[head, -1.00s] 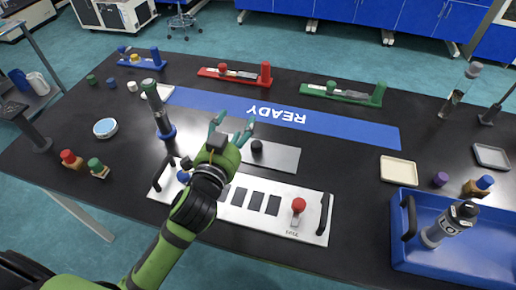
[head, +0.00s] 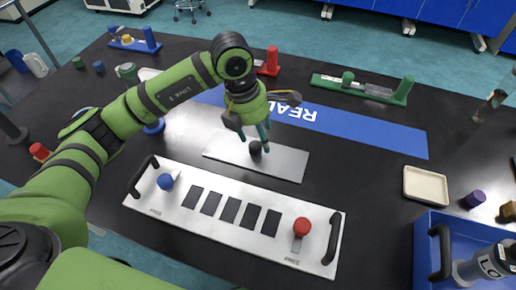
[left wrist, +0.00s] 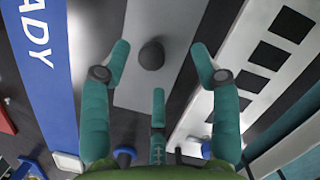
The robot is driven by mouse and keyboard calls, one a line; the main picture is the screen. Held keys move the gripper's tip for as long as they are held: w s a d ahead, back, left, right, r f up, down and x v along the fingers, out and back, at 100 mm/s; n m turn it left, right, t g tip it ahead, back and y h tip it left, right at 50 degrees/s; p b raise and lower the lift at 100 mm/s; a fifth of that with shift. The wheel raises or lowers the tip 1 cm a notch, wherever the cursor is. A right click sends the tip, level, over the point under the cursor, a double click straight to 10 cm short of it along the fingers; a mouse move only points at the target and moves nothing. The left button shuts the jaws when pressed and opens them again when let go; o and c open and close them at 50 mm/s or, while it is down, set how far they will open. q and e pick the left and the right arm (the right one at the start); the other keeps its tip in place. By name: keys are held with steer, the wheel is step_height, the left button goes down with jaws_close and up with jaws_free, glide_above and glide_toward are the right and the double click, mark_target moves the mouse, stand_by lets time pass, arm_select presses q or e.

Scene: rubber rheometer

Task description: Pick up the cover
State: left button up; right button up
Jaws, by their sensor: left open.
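The cover looks to be a flat silver plate (head: 286,163) with a black round knob (head: 255,147), lying on the black table in the head view. My left gripper (head: 257,138) is over the plate, pointing down, with its teal fingers around the knob's place. In the left wrist view the knob (left wrist: 152,55) sits between the spread fingers of the open left gripper (left wrist: 159,50), and the plate (left wrist: 180,22) runs beneath. Whether a finger touches the knob cannot be told. My right gripper is not in view.
A long silver panel (head: 170,207) with dark squares, a blue knob, a red knob and black end handles lies in front. A blue READY strip (head: 370,137) lies behind. A blue tray (head: 425,255) is at right, near a cream dish (head: 426,185).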

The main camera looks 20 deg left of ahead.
mark_target(255, 145)
arm_select(q)
steer(key=shift+w+a+f+y, duration=0.1)
steer(key=shift+w+a+y, duration=0.1)
steer(key=shift+a+y, duration=0.4)
steer(key=shift+a+f, duration=0.3)
steer(key=f, duration=0.1)
steer(key=f+p, duration=0.1)
steer(key=f, duration=0.1)
steer(key=f+p, duration=0.1)
steer(key=f, duration=0.1)
steer(key=shift+w+d+f, duration=0.15)
steer(key=shift+w+d, duration=0.15)
steer(key=shift+d, duration=0.05)
steer(key=shift+w+f, duration=0.1)
steer(key=shift+f, duration=0.25)
jaws_close()
